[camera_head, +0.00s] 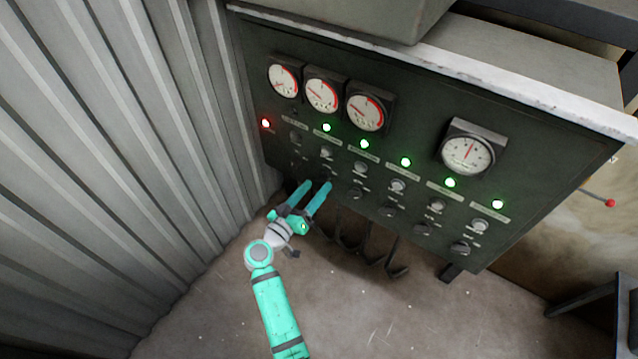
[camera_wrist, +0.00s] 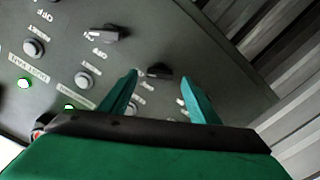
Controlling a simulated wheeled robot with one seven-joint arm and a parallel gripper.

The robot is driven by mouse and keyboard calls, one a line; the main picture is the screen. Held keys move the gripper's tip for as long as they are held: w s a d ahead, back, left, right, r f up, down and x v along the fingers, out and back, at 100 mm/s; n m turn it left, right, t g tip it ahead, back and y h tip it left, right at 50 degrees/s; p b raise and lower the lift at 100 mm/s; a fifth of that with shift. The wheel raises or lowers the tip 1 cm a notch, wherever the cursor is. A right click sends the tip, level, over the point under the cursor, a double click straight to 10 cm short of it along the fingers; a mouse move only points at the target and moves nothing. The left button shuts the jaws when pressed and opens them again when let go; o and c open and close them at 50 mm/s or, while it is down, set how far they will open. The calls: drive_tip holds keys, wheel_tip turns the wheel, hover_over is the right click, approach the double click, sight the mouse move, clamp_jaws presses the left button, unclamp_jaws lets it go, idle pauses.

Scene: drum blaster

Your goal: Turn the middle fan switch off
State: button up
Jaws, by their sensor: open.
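A dark control panel (camera_head: 300,62) carries a lower row of black rotary switches with round buttons and lamps above. My gripper (camera_head: 318,183) is open at the panel's lower left. In the wrist view, my gripper (camera_wrist: 159,76) has a black switch (camera_wrist: 158,70) showing between its fingertips; I cannot tell whether they touch it. Another switch (camera_wrist: 110,33) lies to its upper left, outside the fingers. The lamp (camera_head: 265,123) at far left is red; the others, such as this lamp (camera_head: 326,127), are green.
A corrugated metal wall (camera_head: 120,130) stands close on the left. Several round gauges (camera_head: 322,94) sit above the lamps. Dark cables (camera_head: 372,250) hang below the panel. A ledge (camera_head: 480,75) runs along its top. The floor in front is clear.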

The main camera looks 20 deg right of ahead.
sight(324, 178)
drive_tip(key=shift+x, duration=1.45)
drive_tip(key=c, duration=1.1)
drive_tip(key=shift+o, duration=0.2)
drive_tip(key=shift+n, duration=0.3)
drive_tip(key=n, duration=0.5)
drive_tip(key=shift+n, duration=0.3)
drive_tip(key=n, duration=0.5)
drive_tip(key=shift+n, duration=0.3)
